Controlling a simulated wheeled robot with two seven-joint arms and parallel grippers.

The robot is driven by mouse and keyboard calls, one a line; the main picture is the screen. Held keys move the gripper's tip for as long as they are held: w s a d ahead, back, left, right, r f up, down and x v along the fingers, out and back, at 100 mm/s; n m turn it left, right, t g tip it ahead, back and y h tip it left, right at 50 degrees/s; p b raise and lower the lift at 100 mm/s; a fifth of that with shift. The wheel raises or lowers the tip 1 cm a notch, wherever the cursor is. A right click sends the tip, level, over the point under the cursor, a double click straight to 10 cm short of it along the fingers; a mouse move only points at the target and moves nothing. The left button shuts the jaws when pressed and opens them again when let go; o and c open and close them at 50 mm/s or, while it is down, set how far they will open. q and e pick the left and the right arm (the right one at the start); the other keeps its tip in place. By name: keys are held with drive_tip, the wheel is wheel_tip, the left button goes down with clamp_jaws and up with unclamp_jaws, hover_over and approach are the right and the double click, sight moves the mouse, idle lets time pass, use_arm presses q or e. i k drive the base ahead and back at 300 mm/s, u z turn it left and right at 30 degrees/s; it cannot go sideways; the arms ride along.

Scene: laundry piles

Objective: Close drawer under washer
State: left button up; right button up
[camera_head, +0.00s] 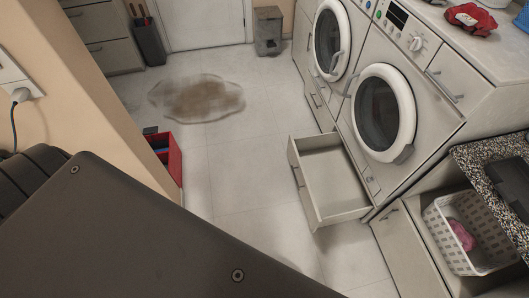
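An open drawer (331,181) sticks out from under the nearer white washer (385,111). It is pulled out to the left over the tiled floor, and its inside looks empty. A second front-loading machine (331,40) stands beyond the nearer one, with a shut drawer (318,102) beneath it. Neither of my grippers shows in the head view. A large dark part of my own body covers the lower left of the picture.
A red box (174,160) stands by the left wall corner. A brown puddle (198,98) lies on the floor farther back. A white basket (447,245) with a pink cloth (462,235) sits at the lower right. The floor left of the drawer is clear.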

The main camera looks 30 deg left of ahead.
sight(332, 190)
drive_tip(key=u, duration=0.15)
drive_tip(key=k, duration=0.45)
drive_tip(key=z, duration=0.85)
drive_tip(key=i, duration=0.95)
drive_tip(key=u, duration=0.8)
